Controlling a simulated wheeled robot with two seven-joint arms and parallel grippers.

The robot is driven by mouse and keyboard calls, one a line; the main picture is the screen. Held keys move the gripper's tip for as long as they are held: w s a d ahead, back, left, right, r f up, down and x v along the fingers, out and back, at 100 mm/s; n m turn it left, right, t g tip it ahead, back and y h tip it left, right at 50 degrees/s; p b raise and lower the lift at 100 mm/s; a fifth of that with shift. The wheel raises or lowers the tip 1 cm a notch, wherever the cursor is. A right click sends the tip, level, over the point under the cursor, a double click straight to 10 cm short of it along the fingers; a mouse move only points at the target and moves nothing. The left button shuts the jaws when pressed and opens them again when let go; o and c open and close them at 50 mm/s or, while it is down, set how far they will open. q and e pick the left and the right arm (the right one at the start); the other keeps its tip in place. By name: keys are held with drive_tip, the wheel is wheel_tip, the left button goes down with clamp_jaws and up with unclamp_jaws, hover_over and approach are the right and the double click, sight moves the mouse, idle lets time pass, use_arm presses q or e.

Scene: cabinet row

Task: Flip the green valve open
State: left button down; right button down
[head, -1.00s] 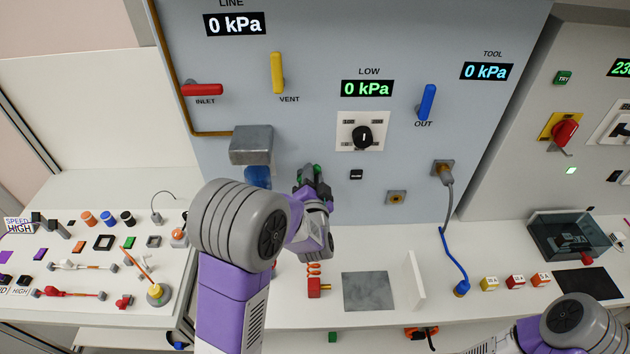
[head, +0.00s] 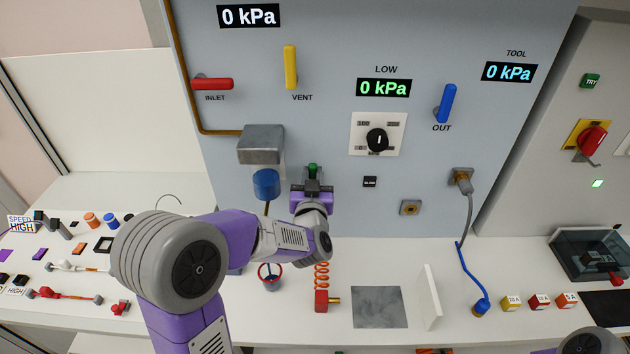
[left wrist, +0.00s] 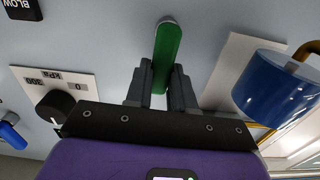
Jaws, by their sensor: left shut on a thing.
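The green valve (head: 312,171) is on the grey panel below the LOW readout and left of the black dial. Its green handle (left wrist: 167,58) shows large in the left wrist view. My left gripper (head: 312,186) is at the panel, shut on this handle. In the left wrist view its two dark fingers (left wrist: 162,88) stand on either side of the handle. My right gripper is out of view; only a bit of that arm shows at the bottom right.
A blue cylinder (head: 266,184) under a grey box hangs just left of my gripper. The black dial (head: 377,139) and a small black label (head: 370,181) are to its right. Red, yellow and blue handles sit higher. All readouts show 0 kPa. A bench with loose parts lies below.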

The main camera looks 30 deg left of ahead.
use_arm(q)
drive_tip(key=shift+n, duration=0.3)
drive_tip(key=c, duration=1)
unclamp_jaws()
drive_tip(key=shift+a, duration=0.1)
drive_tip(key=shift+o, duration=0.2)
drive_tip(key=shift+s, duration=0.1)
drive_tip(key=v, duration=0.7)
drive_tip(key=shift+s+p, duration=0.25)
drive_tip(key=shift+p, duration=0.2)
drive_tip(key=shift+r, duration=0.1)
